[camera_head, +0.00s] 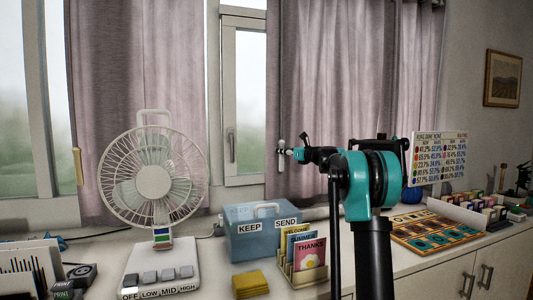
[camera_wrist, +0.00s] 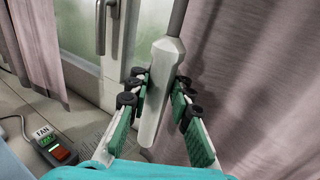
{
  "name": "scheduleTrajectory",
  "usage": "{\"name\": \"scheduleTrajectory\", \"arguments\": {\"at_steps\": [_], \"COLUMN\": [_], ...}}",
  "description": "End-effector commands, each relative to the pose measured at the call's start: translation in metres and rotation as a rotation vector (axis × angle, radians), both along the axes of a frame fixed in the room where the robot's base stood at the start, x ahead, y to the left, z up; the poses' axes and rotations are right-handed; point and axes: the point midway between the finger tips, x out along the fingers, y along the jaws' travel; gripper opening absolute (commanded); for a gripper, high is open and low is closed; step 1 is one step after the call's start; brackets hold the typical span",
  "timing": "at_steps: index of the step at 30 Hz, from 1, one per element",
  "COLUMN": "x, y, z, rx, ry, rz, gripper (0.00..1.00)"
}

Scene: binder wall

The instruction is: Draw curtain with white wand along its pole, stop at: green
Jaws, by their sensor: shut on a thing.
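The white wand (camera_head: 281,155) hangs at the left edge of the right-hand mauve curtain (camera_head: 325,85). In the wrist view the wand's thick white handle (camera_wrist: 160,85) stands between the green finger pads of my gripper (camera_wrist: 162,105), which is shut on it. The curtain's folds (camera_wrist: 260,90) fill the right of that view. In the head view my gripper (camera_head: 288,152) reaches left to the wand. The curtain pole and any green mark on it are out of view.
A left-hand curtain (camera_head: 140,75) has a tan wand (camera_head: 77,166). A window with a handle (camera_head: 231,145) shows between the curtains. On the counter below stand a fan (camera_head: 153,185), a blue box (camera_head: 262,238), a card rack (camera_head: 300,262) and a game board (camera_head: 435,232).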

Motion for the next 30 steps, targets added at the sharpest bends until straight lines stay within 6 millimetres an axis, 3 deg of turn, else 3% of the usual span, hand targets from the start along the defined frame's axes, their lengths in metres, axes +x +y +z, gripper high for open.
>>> {"name": "scheduleTrajectory", "arguments": {"at_steps": [6,19,20,22,30], "x": [0.006,0.008,0.007,0.007,0.008], "y": [-0.023,-0.027,-0.027,-0.027,-0.026], "z": [-0.001,-0.001,-0.001,-0.001,0.0], "rx": [-0.001,-0.001,-0.001,-0.001,0.0], "ry": [0.0,0.0,0.0,0.0,0.0], "rz": [-0.001,-0.001,0.0,-0.001,0.0], "gripper": [0.0,0.0,0.21,0.3,0.31]}}
